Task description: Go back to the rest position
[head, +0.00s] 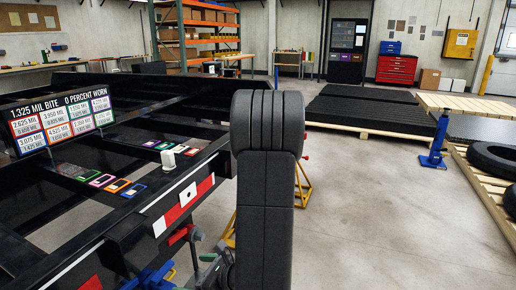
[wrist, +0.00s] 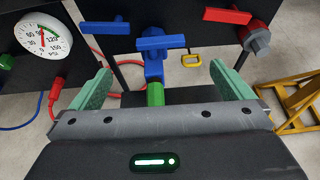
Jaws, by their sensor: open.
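My gripper (wrist: 161,78) shows in the wrist view with its two green fingers spread wide and nothing held between them. A blue valve with a flat handle (wrist: 163,43) and a green fitting (wrist: 155,94) lie beyond and between the fingers in the picture; I cannot tell the exact gap to them. In the head view my dark grey arm rises in the middle and hides part of the trailer frame (head: 120,215). My gripper is not clearly seen there.
A round pressure gauge (wrist: 42,38) and red fitting (wrist: 55,88) are at left in the wrist view; a red valve (wrist: 256,38) is at right. Yellow stands (head: 304,187) are behind my arm. Pallets with tyres (head: 492,158) stand at right. Floor (head: 380,215) right of my arm is clear.

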